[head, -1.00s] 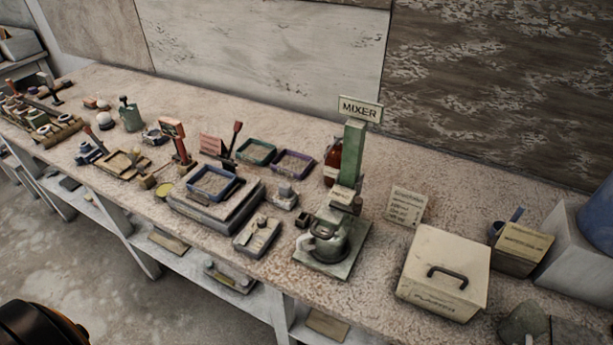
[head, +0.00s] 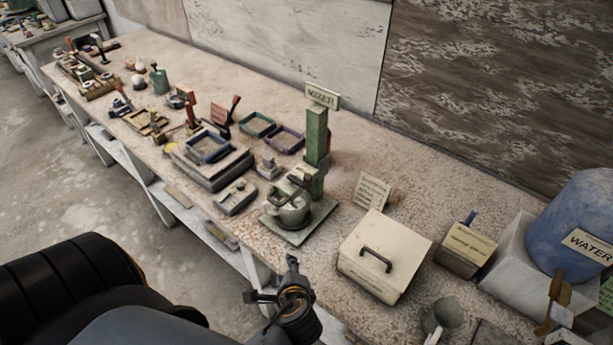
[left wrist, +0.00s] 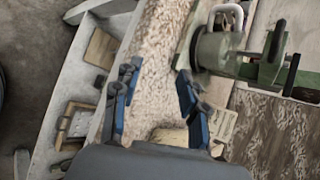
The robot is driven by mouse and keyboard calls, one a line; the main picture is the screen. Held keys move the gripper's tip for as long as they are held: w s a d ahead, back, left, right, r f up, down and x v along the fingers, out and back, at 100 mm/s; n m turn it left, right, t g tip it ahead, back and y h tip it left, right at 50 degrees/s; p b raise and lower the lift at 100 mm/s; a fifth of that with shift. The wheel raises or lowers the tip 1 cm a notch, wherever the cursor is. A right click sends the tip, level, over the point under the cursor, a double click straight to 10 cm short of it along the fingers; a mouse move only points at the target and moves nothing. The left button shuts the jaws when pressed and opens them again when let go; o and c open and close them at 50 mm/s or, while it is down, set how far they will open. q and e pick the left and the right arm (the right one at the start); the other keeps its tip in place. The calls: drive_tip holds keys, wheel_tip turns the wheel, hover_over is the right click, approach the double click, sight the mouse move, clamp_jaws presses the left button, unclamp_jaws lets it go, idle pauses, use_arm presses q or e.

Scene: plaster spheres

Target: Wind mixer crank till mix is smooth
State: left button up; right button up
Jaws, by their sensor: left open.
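The mixer has a green post (head: 316,150) with a MIXER sign (head: 322,96) on top. Its bowl (head: 289,211) sits on a flat base plate on the bench, and I cannot see the mix inside. The mixer also shows in the left wrist view (left wrist: 216,48), at the upper right, with a pale curved handle (left wrist: 226,14) and a dark grip (left wrist: 277,42). I cannot tell which part is the crank. My left gripper (head: 275,290) is in front of the bench edge, short of the mixer. In the left wrist view its blue-padded fingers (left wrist: 156,98) are apart and empty.
A cream lidded box (head: 385,255) stands right of the mixer, with a small labelled box (head: 467,246) and a blue WATER barrel (head: 575,225) beyond. Trays (head: 208,148) and tools crowd the bench to the left. A lower shelf (head: 190,222) runs under the bench.

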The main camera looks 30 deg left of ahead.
use_arm(q)
drive_tip(key=w+r+m+t+y, duration=0.3)
drive_tip(key=w+r+m, duration=0.1)
drive_tip(key=r+m, duration=0.3)
drive_tip(key=m+t+y+p, duration=0.1)
drive_tip(key=m+t, duration=0.3)
drive_tip(key=m, duration=0.2)
approach(309, 183)
drive_tip(key=p+x, duration=0.4)
drive_tip(key=x, duration=0.6)
drive_tip(key=shift+a+r, duration=0.1)
drive_tip(key=shift+w+a, duration=0.35)
use_arm(e)
drive_tip(key=r, duration=0.5)
drive_tip(key=shift+w+d+r, duration=0.1)
drive_tip(key=shift+d+r, duration=0.2)
use_arm(q)
clamp_jaws()
drive_tip(key=shift+y, duration=0.3)
use_arm(e)
drive_tip(key=shift+d, duration=0.2)
